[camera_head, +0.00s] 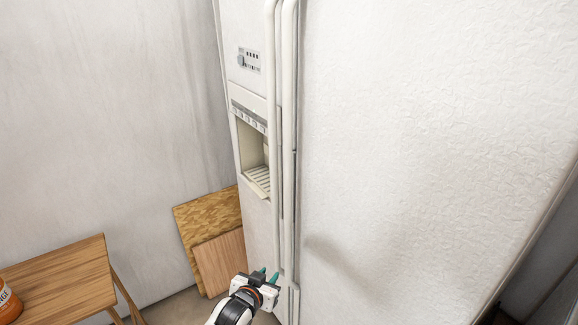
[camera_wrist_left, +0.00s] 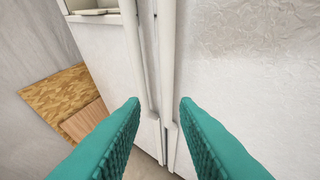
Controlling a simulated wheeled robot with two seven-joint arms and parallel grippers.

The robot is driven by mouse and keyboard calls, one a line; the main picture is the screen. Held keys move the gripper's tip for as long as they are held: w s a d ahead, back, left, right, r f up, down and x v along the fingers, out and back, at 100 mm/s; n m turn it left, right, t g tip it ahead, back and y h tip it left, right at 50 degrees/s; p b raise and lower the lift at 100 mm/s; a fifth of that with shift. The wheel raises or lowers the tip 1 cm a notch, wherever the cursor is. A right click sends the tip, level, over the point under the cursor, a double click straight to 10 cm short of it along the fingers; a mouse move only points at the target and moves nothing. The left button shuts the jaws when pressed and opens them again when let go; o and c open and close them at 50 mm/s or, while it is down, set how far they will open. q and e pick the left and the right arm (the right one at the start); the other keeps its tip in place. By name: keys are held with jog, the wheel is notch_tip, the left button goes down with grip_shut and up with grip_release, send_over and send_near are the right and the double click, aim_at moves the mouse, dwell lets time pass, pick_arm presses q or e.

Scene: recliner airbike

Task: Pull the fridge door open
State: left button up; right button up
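A white two-door fridge fills the middle and right of the head view, with a wide textured right door (camera_head: 430,150) and a narrow left door (camera_head: 258,220) with a dispenser (camera_head: 255,155). Two long upright handles run side by side at the seam, the left handle (camera_head: 274,130) and the right handle (camera_head: 289,130). My left gripper (camera_head: 268,274) is low in front of the fridge near the lower handle ends. In the left wrist view its teal fingers (camera_wrist_left: 160,105) are apart, with both handles showing beyond the gap. Contact is not visible. Both doors look closed. My right gripper is not in view.
A wooden table (camera_head: 55,275) with an orange-labelled jar (camera_head: 8,305) stands at the lower left. Wooden boards (camera_head: 208,235) lean on the wall (camera_head: 110,120) left of the fridge. Dark space shows at the lower right beside the fridge.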

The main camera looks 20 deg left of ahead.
pick_arm(q)
notch_tip(320, 180, up, 17)
jog(key=w+t, duration=0.2)
jog(key=t, duration=0.3)
send_near(286, 172)
jog(key=shift+h, duration=0.3)
jog(key=w+p, duration=0.1)
jog(key=w, duration=0.4)
jog(key=w+p, duration=0.1)
jog(key=w, duration=0.5)
jog(key=shift+d, duration=0.2)
grip_shut()
